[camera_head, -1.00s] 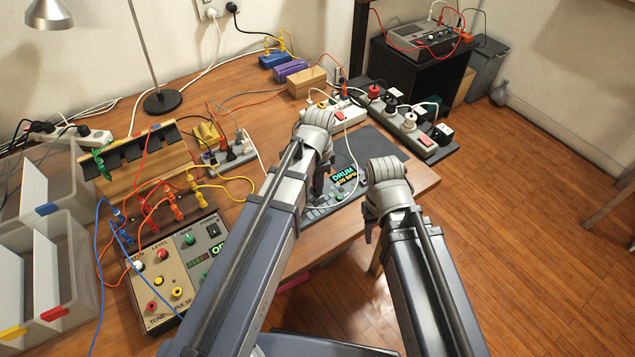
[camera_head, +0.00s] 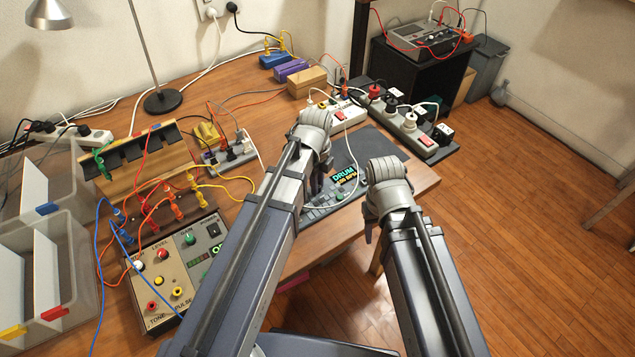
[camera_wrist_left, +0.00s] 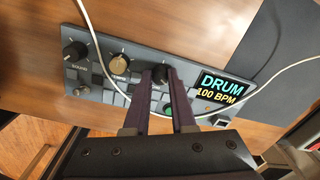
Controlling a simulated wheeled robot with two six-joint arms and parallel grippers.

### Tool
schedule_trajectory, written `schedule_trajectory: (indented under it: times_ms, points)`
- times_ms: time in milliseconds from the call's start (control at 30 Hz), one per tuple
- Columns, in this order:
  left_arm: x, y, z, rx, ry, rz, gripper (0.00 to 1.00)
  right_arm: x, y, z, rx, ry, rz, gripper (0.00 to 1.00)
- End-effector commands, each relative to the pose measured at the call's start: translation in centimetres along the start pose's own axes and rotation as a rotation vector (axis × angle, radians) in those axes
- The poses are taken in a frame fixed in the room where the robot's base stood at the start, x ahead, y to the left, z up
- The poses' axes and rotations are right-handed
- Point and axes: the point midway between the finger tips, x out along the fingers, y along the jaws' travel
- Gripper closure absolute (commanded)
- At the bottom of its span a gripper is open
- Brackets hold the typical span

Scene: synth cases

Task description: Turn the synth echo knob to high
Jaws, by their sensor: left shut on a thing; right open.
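The synth (camera_head: 325,208) is a grey panel with pads, knobs and a lit screen reading DRUM 100 BPM (camera_wrist_left: 220,88). It lies near the table's right front part, partly hidden by my left arm in the head view. My left gripper (camera_wrist_left: 161,75) is over its knob row, its two dark fingers shut on a black knob (camera_wrist_left: 160,71). A tan knob (camera_wrist_left: 118,64) and another black knob (camera_wrist_left: 75,50) sit to the left in the wrist view. My right gripper (camera_head: 370,232) is open and empty beside the table's edge.
A white cable (camera_wrist_left: 97,45) runs across the synth and past my left fingers. A box with coloured knobs (camera_head: 165,265) and plugged leads is to the left. Power strips (camera_head: 410,125) lie behind the synth.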

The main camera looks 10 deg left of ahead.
Motion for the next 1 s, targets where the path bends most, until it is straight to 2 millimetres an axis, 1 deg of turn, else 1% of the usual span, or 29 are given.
schedule_trajectory:
  times_ms: [200, 433, 633, 1000]
  points:
    - [0.01, 0.03, 0.0, 0.15, 0.006, 0.0, 1.0, 0.01, 0.0, 0.0, 0.0, 0.0, 0.0, 0.5]
    - [0.01, 0.03, 0.0, 0.253, 0.009, 0.0, 1.0, 0.01, 0.0, 0.0, 0.0, 0.0, 0.0, 0.5]
    - [0.01, 0.03, 0.01, 0.296, 0.01, 0.0, 1.0, 0.01, 0.0, 0.0, 0.0, 0.0, 0.0, 0.5]
    - [0.01, 0.03, 0.01, 0.309, 0.01, 0.0, 1.0, 0.01, 0.0, 0.0, 0.0, 0.0, 0.0, 0.5]
